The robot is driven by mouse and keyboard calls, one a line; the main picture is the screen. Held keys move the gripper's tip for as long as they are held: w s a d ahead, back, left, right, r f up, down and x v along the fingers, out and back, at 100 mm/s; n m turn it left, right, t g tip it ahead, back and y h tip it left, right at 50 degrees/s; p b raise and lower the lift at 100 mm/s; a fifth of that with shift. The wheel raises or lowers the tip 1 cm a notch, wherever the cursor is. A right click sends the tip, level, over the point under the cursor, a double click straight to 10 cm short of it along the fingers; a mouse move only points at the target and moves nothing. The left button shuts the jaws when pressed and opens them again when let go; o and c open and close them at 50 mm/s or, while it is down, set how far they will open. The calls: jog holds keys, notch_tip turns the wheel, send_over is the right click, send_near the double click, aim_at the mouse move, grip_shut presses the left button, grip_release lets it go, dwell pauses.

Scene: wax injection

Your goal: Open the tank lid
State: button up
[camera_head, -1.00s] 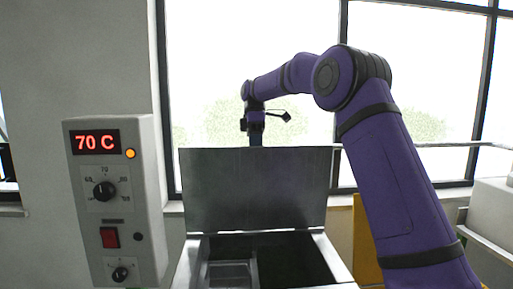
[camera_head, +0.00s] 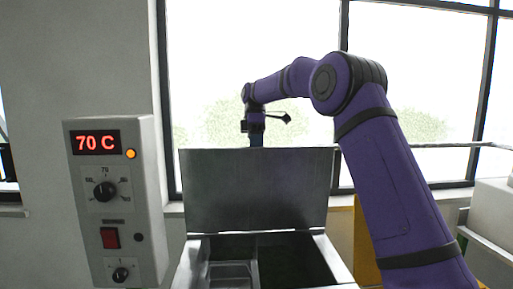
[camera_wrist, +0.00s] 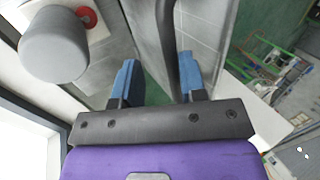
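The tank lid (camera_head: 257,190) is a grey metal panel standing roughly upright at the back of the open tank (camera_head: 345,272). My gripper (camera_head: 256,141) points down at the lid's top edge, and its fingertips are hidden behind the lid in the head view. In the wrist view my gripper (camera_wrist: 158,62) has its two blue fingers spread wide. A dark bar (camera_wrist: 166,30), perhaps the lid's handle, runs between them, nearer the right finger. I cannot tell whether it touches that finger. A grey panel, likely the lid (camera_wrist: 203,28), lies beside the bar.
A control box (camera_head: 133,215) showing 70 C stands left of the tank. Inside the tank a smaller tray (camera_head: 232,270) sits on the left. A window and railing lie behind. In the wrist view a grey cylinder (camera_wrist: 54,45) is at upper left.

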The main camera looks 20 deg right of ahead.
jog(key=shift+r, duration=0.15)
jog(key=s+r, duration=0.2)
jog(key=s, duration=0.6)
jog(key=s+a+r, duration=0.1)
jog(key=s+r, duration=0.1)
jog(key=s, duration=0.6)
jog(key=shift+a+r, duration=0.2)
jog(key=shift+r, duration=0.2)
jog(key=shift+f, duration=0.1)
